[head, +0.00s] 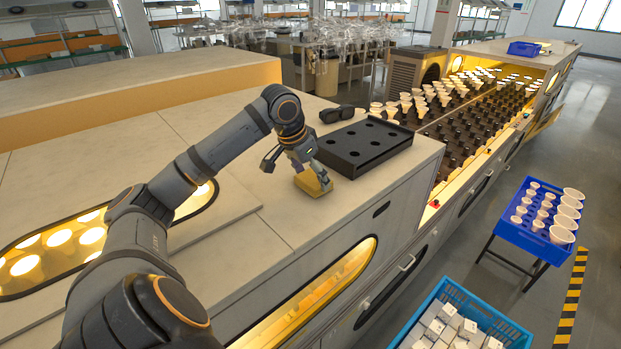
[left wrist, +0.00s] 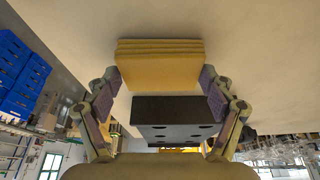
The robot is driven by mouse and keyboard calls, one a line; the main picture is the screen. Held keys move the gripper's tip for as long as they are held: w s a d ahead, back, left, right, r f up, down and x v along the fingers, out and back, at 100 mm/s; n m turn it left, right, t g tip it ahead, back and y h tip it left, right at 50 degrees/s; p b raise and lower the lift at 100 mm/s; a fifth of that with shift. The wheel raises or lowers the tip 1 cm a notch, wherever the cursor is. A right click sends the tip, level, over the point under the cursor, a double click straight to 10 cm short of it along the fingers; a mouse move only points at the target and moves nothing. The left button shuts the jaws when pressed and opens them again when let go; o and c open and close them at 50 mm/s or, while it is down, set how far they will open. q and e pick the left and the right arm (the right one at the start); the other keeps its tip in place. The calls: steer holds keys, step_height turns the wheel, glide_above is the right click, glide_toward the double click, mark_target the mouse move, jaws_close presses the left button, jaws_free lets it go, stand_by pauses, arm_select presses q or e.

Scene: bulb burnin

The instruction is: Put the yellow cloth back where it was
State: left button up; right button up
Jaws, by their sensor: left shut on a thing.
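The yellow cloth (head: 314,182) is a folded, layered block near the counter's right part, just in front of the black tray. My left gripper (head: 303,168) is shut on it from above. In the left wrist view the yellow cloth (left wrist: 160,66) sits between the two fingertips of my left gripper (left wrist: 160,82). The cloth is at or very near the counter top; I cannot tell whether it touches. My right gripper is not in view.
A black tray (head: 350,150) with round holes lies right behind the cloth, with dark goggles (head: 337,114) beyond it. The pale counter (head: 240,232) is bare left of the cloth. A bulb rack (head: 470,125), a blue tray (head: 540,236) and a blue crate (head: 505,326) stand to the right.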

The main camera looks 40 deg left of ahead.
arm_select(q)
steer(key=shift+f, duration=0.2)
steer(key=o, duration=0.9)
steer(key=shift+o, duration=1.2)
steer(key=shift+a, duration=0.15)
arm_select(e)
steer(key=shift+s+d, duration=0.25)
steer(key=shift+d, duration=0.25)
arm_select(q)
steer(key=shift+r, duration=0.4)
steer(key=v, duration=1.1)
steer(key=shift+s+r, duration=0.25)
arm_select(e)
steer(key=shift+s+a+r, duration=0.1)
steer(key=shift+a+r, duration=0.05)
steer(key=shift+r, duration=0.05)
